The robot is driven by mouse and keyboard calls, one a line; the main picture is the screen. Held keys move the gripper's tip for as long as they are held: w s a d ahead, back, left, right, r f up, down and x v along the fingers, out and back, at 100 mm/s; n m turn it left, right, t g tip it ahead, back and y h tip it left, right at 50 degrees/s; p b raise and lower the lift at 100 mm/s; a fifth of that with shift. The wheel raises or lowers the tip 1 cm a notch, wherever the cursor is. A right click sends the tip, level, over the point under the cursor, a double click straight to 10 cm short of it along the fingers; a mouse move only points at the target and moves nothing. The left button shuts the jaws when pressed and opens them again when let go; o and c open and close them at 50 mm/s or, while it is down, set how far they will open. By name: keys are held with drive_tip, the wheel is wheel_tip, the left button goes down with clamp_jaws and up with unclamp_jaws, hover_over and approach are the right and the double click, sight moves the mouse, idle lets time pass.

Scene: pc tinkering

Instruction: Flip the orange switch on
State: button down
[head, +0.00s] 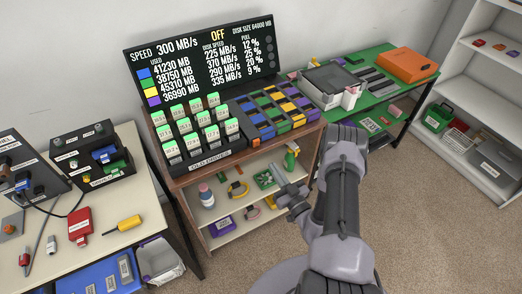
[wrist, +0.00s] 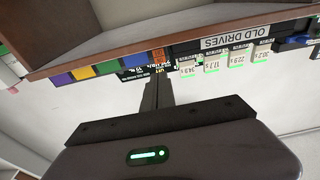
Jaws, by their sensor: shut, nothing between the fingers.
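The orange switch (head: 257,141) is on the front of the drive unit, at the right end of the "OLD DRIVES" rack (head: 210,158). A display (head: 205,58) behind it reads "OFF" in orange letters. My gripper (head: 277,168) is below and in front of the switch, near the shelf's open front, with its fingers shut and empty. In the wrist view, which is upside down, the shut fingers (wrist: 158,84) point toward the orange switch (wrist: 158,56). The fingertips appear close to it but a little apart; the exact gap is hard to tell.
Coloured drive bays (head: 280,115) sit right of the switch. A left table (head: 110,250) holds tools; a green table with an orange case (head: 408,64) stands right.

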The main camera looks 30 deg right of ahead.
sight(257, 142)
drive_tip(key=w, duration=0.3)
drive_tip(key=w+r+b, duration=0.1)
drive_tip(key=w, duration=0.2)
drive_tip(key=w+b, duration=0.1)
drive_tip(key=w, duration=0.2)
drive_tip(key=shift+w+a+r, duration=0.15)
drive_tip(key=shift+w+a, duration=0.1)
drive_tip(key=shift+w, duration=0.15)
drive_tip(key=shift+r, duration=0.1)
